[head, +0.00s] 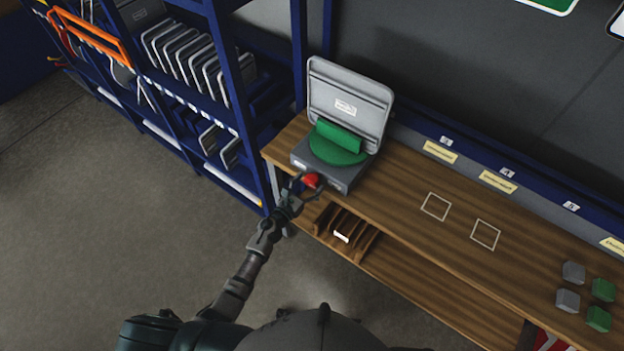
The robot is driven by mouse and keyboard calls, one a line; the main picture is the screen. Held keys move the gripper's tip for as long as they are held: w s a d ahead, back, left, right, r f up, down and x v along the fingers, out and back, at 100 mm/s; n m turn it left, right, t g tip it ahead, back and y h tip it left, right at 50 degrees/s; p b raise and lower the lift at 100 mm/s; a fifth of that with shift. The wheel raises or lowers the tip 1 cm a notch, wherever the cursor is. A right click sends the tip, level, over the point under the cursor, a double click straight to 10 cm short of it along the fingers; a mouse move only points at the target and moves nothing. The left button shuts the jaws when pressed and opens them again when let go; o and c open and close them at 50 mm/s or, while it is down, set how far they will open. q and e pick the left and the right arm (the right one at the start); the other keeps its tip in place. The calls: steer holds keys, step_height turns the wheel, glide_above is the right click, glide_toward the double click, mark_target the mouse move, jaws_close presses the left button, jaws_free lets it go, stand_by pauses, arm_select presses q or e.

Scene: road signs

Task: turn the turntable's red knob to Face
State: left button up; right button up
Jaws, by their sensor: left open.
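The turntable (338,150) is a green disc with a green block on it, set on a grey base box (345,181) at the left end of the wooden bench. A light grey sign panel (350,98) with a small white label stands upright behind the disc. The red knob (311,180) is on the front of the base. My left gripper (308,184) is open at the knob, with its fingers to either side of it; I cannot tell whether they touch it. The knob's markings are too small to read. My right gripper is not in view.
The wooden bench (400,206) has two white square outlines and clear room in its middle. Grey and green blocks (573,271) sit at its right end. A wooden slotted rack (345,233) is below the knob. Blue shelving (217,50) with grey panels stands at the left.

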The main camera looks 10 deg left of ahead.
arm_select(q)
steer(key=shift+w+d, duration=0.35)
steer(key=shift+w, duration=0.3)
steer(key=c, duration=1.2)
steer(key=shift+o, duration=0.2)
steer(key=shift+n, duration=0.4)
steer(key=shift+a+n, duration=0.2)
steer(key=shift+n, duration=2.9)
